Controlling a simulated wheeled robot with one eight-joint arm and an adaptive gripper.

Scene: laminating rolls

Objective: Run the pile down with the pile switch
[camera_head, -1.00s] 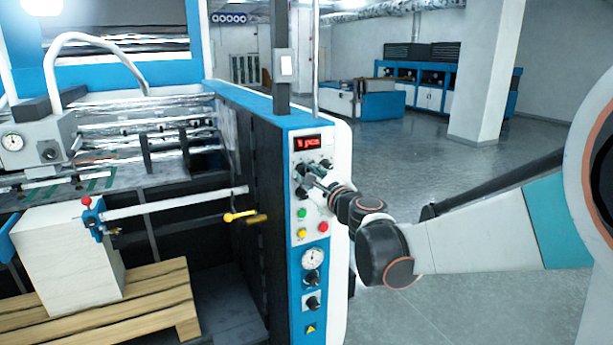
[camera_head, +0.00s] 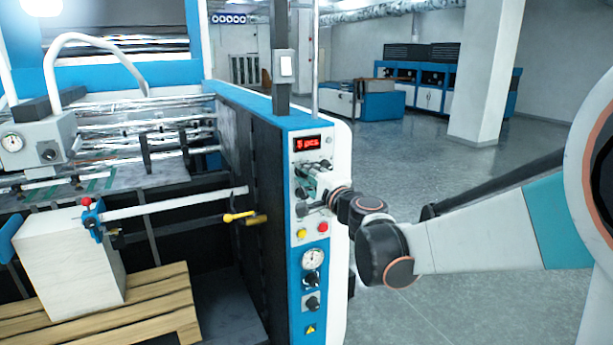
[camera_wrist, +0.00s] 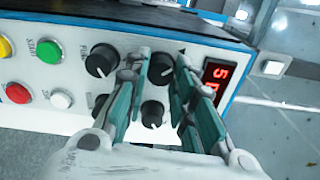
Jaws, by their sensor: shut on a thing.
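The pile is a tall white stack (camera_head: 72,268) standing on a wooden pallet (camera_head: 165,300) at the lower left of the head view. The control panel (camera_head: 310,240) is on the blue and white machine post. My gripper (camera_head: 312,172) is at the panel's upper part, just below the red display (camera_head: 307,143). In the wrist view my gripper (camera_wrist: 161,72) has its two fingers around a black knob (camera_wrist: 160,66), shut on it. The knob's label cannot be read. Another black knob (camera_wrist: 101,60) is beside it, and a third black knob (camera_wrist: 152,113) shows between the fingers nearer my palm.
The green button (camera_wrist: 48,51), red button (camera_wrist: 17,93) and white button (camera_wrist: 61,99) sit left of the knobs in the wrist view. A yellow-handled lever (camera_head: 240,216) projects left of the post. Open floor (camera_head: 440,290) lies to the right.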

